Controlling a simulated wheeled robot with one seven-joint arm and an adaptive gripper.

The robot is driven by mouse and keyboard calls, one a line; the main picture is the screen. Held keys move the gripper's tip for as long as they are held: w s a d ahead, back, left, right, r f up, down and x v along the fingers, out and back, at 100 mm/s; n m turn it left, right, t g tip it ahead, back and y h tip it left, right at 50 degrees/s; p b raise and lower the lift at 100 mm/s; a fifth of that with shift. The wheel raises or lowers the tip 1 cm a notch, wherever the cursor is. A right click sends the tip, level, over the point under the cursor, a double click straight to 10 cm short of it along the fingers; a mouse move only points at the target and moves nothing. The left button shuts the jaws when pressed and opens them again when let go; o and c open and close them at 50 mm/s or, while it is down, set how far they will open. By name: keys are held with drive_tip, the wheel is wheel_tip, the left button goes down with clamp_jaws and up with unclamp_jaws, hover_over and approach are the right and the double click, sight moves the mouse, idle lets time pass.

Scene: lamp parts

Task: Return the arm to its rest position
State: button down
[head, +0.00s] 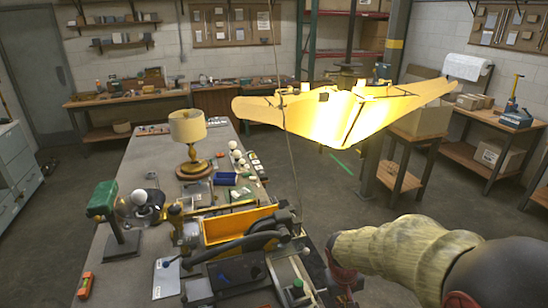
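My arm (410,255), in a pale ribbed sleeve with a dark rounded part behind it, reaches in from the lower right of the head view. Its far end lies beside the right edge of the long workbench (125,262). I cannot make out gripper fingers there among the dark and red parts, nor whether anything is held. A lit yellow winged lamp (345,112) hangs above and beyond the arm. On the bench stand a table lamp with a beige shade (187,127) and a green-headed lamp (103,198).
A yellow bin (238,226) and dark tools crowd the bench near my arm. White bulbs (236,155) lie farther along its right side. An orange level (85,285) lies at front left. Wooden stands (401,165) are at right. The floor between is open.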

drive_tip(key=s+a+r+m+t+y+b, duration=0.1)
drive_tip(key=s+r+t+y+b, duration=0.1)
drive_tip(key=s+r, duration=1.5)
drive_tip(key=s+t+b, duration=0.1)
drive_tip(key=t, duration=0.1)
drive_tip(key=shift+s+r+t, duration=0.25)
drive_tip(key=shift+r+t, duration=0.05)
